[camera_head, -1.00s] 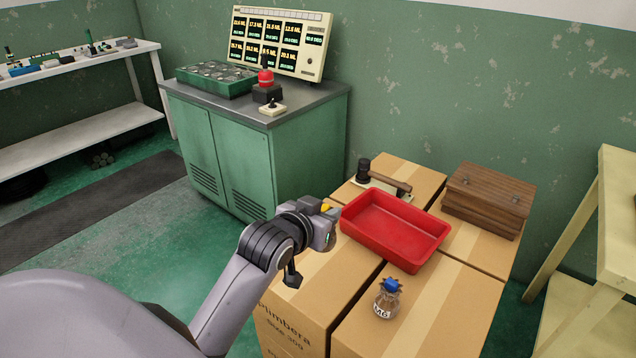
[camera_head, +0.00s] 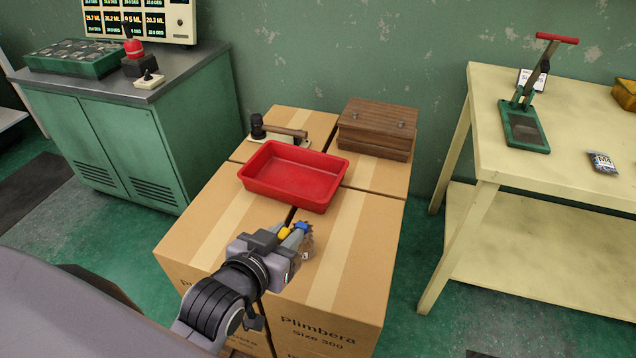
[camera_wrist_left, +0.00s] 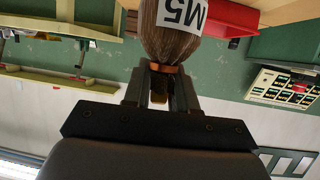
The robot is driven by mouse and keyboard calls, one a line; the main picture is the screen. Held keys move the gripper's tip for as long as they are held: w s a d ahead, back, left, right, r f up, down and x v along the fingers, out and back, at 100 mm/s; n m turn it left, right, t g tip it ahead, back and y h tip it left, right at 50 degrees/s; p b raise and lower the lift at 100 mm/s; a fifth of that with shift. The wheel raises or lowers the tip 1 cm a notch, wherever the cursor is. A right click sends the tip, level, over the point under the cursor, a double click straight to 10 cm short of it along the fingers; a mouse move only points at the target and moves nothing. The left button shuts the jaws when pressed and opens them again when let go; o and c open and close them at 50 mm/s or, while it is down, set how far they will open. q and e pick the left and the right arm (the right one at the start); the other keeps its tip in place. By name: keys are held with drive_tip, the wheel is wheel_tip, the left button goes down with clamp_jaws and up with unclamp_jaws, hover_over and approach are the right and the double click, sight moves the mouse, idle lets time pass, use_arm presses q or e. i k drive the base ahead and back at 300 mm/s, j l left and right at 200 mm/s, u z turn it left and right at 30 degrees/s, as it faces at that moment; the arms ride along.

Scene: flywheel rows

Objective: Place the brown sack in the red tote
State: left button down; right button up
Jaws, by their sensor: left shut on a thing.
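The brown sack (camera_wrist_left: 170,38) shows in the left wrist view, with a white M5 label and a copper-coloured band round its neck. My left gripper (camera_wrist_left: 160,88) is shut on its neck. In the head view my left gripper (camera_head: 290,236) is above the near cardboard boxes, in front of the red tote; the gripper hides most of the sack there. The red tote (camera_head: 292,198) stands on the boxes, open and empty. Part of the tote (camera_wrist_left: 222,17) shows behind the sack in the left wrist view. My right gripper is not in view.
A small blue-topped container (camera_head: 303,229) is close beside my left gripper, partly hidden. A hammer-like tool (camera_head: 285,131) and a wooden box (camera_head: 378,128) are behind the tote on the cardboard boxes (camera_head: 350,245). A yellow table (camera_head: 560,170) stands right, a green cabinet (camera_head: 125,140) left.

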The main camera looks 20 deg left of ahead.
sight(277, 177)
drive_tip(key=j+z, duration=0.45)
drive_tip(key=k+j+z, duration=0.15)
drive_tip(key=z, duration=0.25)
drive_tip(key=k+j+z, duration=0.15)
drive_tip(key=j+z, duration=0.3)
drive_tip(key=k+j+z, duration=0.2)
drive_tip(key=z, duration=0.2)
drive_tip(key=k+j+z, duration=0.15)
drive_tip(key=z, duration=0.3)
drive_tip(key=k+j+z, duration=0.1)
drive_tip(key=k+z, duration=0.3)
drive_tip(key=k+j+z, duration=0.1)
drive_tip(key=z, duration=0.2)
drive_tip(key=k+z, duration=0.25)
drive_tip(key=k+j, duration=0.1)
drive_tip(key=k, duration=0.25)
drive_tip(key=k+j, duration=0.15)
drive_tip(key=k, duration=0.2)
drive_tip(key=k+j+u, duration=0.3)
drive_tip(key=j, duration=0.25)
drive_tip(key=j+u, duration=0.2)
drive_tip(key=j, duration=0.45)
